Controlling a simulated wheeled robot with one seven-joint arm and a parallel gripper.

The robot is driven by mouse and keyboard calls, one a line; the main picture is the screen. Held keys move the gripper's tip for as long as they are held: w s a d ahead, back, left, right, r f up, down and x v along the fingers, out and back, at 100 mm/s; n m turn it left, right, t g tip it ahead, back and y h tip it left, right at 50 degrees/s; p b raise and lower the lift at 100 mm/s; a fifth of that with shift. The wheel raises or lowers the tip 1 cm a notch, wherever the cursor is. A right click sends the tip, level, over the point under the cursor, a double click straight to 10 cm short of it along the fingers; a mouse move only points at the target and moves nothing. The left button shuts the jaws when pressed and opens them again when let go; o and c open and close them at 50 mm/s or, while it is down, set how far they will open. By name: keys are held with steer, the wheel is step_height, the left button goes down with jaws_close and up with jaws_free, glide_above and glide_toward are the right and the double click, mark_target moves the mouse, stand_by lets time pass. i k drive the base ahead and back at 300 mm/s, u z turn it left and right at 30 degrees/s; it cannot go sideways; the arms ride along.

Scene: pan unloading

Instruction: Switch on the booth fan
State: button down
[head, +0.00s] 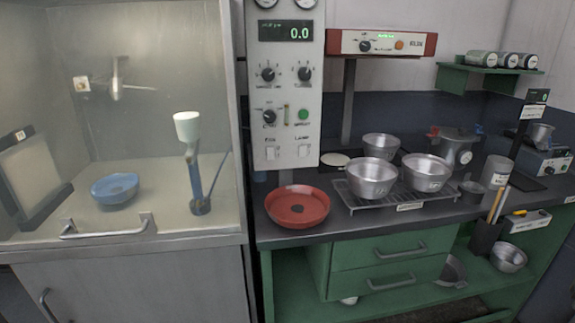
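The control panel (285,100) is a pale upright box beside the glass-fronted booth (165,55). Its fan switch (272,153) is a white rocker at the lower left, under a small label that seems to read FAN. A like rocker, the lamp switch (303,151), sits just to its right. I cannot tell which way either rocker is tipped. The panel's display (285,31) shows 0.0 in green. My gripper is not in view.
Inside the booth are a blue bowl (115,187) and a stand with a white cup (187,125). A red pan (297,206) lies on the counter below the panel. Metal bowls (372,178) stand on a rack to the right. The space before the panel looks clear.

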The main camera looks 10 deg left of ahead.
mark_target(271, 156)
steer(key=k, duration=1.1)
steer(key=u, duration=0.6)
steer(key=i, duration=1)
